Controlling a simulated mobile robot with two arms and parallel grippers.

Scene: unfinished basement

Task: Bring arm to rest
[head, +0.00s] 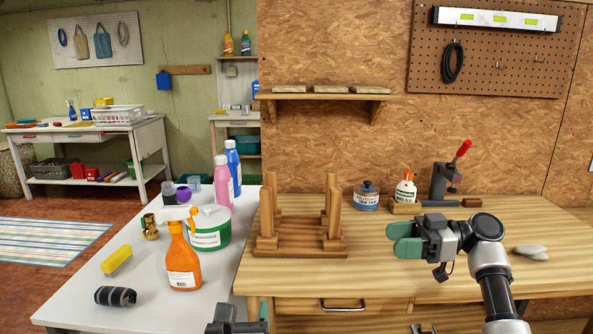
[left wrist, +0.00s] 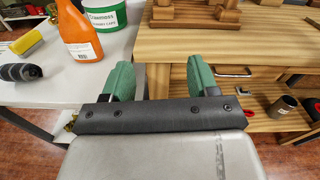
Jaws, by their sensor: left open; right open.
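My left gripper (head: 240,314) shows only in part at the bottom edge of the head view, low in front of the gap between the white table and the wooden workbench. In the left wrist view its green fingers (left wrist: 159,75) are apart with nothing between them. My right gripper (head: 405,238) is over the workbench (head: 375,266), right of the upside-down wooden stool (head: 300,246). Its green fingers point left and it holds nothing.
The white table (head: 215,290) holds an orange spray bottle (head: 183,262), a green tub (head: 209,228), a yellow brush (head: 117,260) and bottles. A clamp (head: 447,180), glue bottle (head: 405,188) and blue-labelled jar (head: 366,196) stand behind my right gripper. Grey stones (head: 530,252) lie right.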

